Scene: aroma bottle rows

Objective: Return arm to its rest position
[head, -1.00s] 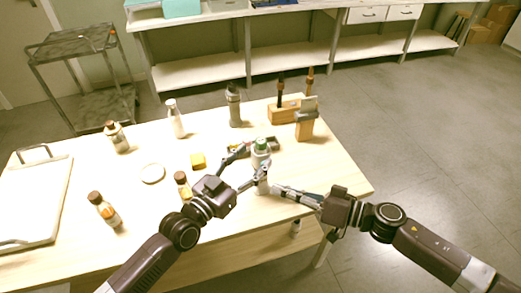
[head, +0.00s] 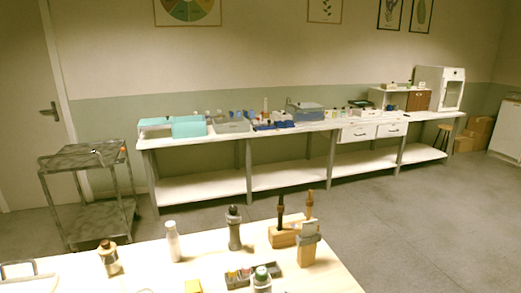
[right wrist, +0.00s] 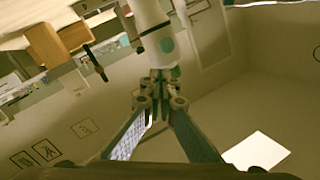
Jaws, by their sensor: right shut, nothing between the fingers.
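My right gripper (right wrist: 162,90) shows in the right wrist view with its fingers brought together and nothing between them. It is in the air, and the room behind it looks tilted. A pale rounded part fills the view just beyond the fingertips; I cannot tell what it belongs to. Neither arm shows in the head view. My left gripper is in no current view.
A metal cart (head: 84,155) stands left. A long white bench (head: 300,133) lines the wall.

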